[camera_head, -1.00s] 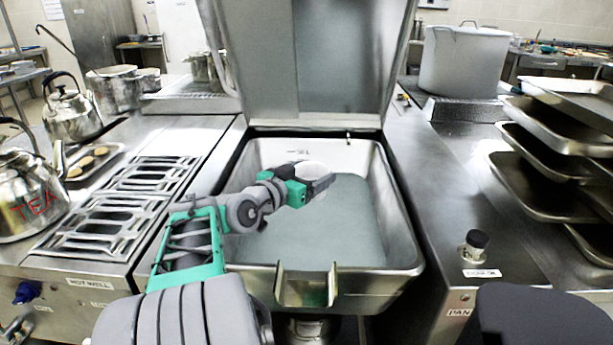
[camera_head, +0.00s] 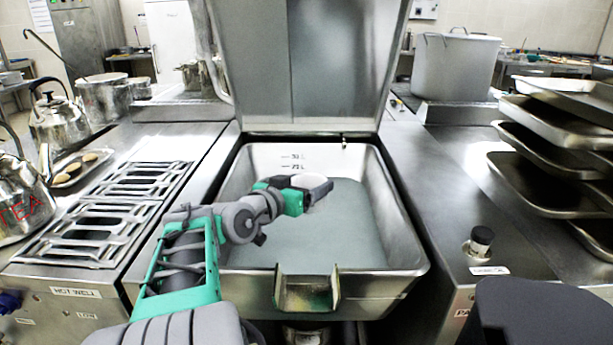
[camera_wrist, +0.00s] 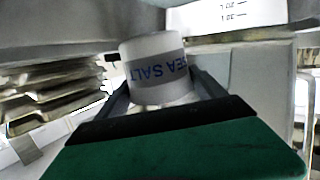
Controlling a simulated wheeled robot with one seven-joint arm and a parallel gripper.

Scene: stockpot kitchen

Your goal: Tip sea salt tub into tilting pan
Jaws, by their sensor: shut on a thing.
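The tilting pan (camera_head: 402,240) is a wide steel basin with its lid raised and greyish liquid inside. Litre marks show on its back wall. My gripper (camera_head: 316,188) is over the pan, toward its back middle. It is shut on the white sea salt tub (camera_wrist: 155,64), whose grey band reads SEA SALT upside down in the wrist view. The tub also shows as a pale round shape in the head view (camera_head: 309,180). I cannot tell whether anything is coming out of it.
The raised lid (camera_head: 300,65) stands behind the pan. A hot well with slotted racks (camera_head: 130,200) and kettles (camera_head: 60,120) are at the left. A black knob (camera_head: 481,238) and stacked trays (camera_head: 550,185) are at the right. A large stockpot (camera_head: 455,68) stands at the back right.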

